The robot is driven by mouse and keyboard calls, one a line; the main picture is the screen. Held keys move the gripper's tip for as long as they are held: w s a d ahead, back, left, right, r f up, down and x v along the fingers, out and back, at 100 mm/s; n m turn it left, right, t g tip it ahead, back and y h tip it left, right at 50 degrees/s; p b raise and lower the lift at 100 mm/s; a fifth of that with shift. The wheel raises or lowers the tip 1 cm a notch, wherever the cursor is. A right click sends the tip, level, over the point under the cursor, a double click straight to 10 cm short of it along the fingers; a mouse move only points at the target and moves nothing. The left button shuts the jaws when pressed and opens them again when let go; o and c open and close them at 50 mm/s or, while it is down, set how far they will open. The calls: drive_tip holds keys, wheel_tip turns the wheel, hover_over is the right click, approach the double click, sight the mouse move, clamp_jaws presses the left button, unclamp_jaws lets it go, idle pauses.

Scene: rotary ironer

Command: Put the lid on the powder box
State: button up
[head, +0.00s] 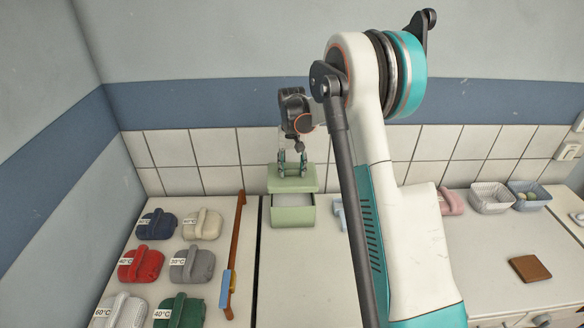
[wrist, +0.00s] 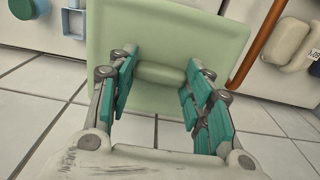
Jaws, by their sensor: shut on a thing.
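The powder box (head: 293,217) is a light green open box on the white counter, close to the tiled wall. Pale contents show in its opening. The lid (head: 292,184) is a light green plate held above and toward the back of the box; whether it touches the rim I cannot tell. My gripper (head: 292,168) is shut on the lid's handle from above. In the wrist view, the handle (wrist: 160,74) lies between the teal finger pads and the lid (wrist: 120,38) hides the box.
Folded cloths with temperature tags (head: 141,264) lie at the left, beside a long brown stick (head: 235,240) with a blue part. Baskets (head: 490,198) and a brown folded item (head: 530,268) are at the right. My arm hides part of the middle counter.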

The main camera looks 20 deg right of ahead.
sight(292, 176)
drive_tip(key=shift+b, duration=0.3)
drive_tip(key=shift+f+b, duration=2.45)
drive_tip(key=shift+f, duration=0.65)
drive_tip(key=shift+f+b, duration=0.2)
drive_tip(key=shift+b, duration=0.5)
drive_tip(key=shift+f+b, duration=0.8)
drive_tip(key=shift+b, duration=0.05)
idle(1.0)
drive_tip(key=o, duration=1.1)
drive_tip(key=shift+o, duration=0.2)
